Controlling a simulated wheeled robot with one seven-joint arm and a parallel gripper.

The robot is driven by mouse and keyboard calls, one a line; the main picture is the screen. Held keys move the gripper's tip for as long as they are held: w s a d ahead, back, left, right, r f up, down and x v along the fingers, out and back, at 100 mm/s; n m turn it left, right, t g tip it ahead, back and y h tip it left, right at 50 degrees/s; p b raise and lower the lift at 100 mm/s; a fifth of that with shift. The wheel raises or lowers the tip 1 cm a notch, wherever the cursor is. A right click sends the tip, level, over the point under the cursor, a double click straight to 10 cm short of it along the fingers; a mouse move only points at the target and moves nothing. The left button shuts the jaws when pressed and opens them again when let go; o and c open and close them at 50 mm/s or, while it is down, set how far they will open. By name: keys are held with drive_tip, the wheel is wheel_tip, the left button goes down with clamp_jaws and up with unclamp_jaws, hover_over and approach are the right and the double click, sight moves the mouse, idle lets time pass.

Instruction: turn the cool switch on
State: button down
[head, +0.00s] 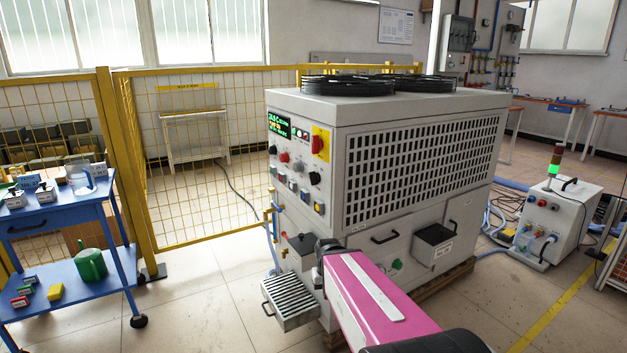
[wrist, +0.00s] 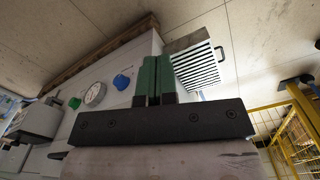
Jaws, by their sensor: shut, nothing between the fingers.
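The grey machine (head: 420,165) stands in the middle of the head view. Its narrow left face carries the control panel with a green-lit display (head: 280,126), a red rotary switch on a yellow plate (head: 319,144), and several small knobs and buttons (head: 297,168). The labels are too small to read, so I cannot tell which one is the cool switch. My gripper (wrist: 152,78) shows in the wrist view with its two green fingers together and empty. In the head view my pink arm reaches to the machine's lower front, below the panel, and the fingertips are not clear.
In the wrist view a round gauge (wrist: 95,94), a blue knob (wrist: 122,81) and a green knob (wrist: 74,103) sit left of the fingers. A slatted tray (head: 290,302) juts out low. A yellow fence (head: 205,165) and blue cart (head: 60,215) stand left.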

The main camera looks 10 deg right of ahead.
drive_tip(key=c, duration=1.4)
unclamp_jaws()
drive_tip(key=o, duration=0.5)
drive_tip(key=shift+w+r, duration=0.1)
drive_tip(key=shift+w, duration=0.2)
drive_tip(key=o, duration=0.5)
drive_tip(key=shift+w+d+r+n+h, duration=0.1)
drive_tip(key=shift+w+r+n+h, duration=0.05)
drive_tip(key=shift+w+n+h, duration=0.3)
drive_tip(key=shift+o, duration=0.2)
drive_tip(key=w+r+n+h, duration=0.3)
drive_tip(key=w+r+h, duration=0.1)
drive_tip(key=w, duration=0.2)
drive_tip(key=shift+d+t, duration=0.25)
drive_tip(key=shift+t, duration=0.05)
drive_tip(key=n+t+h, duration=0.6)
drive_tip(key=h, duration=0.6)
approach(311, 179)
drive_tip(key=x, duration=1)
drive_tip(key=shift+d, duration=0.3)
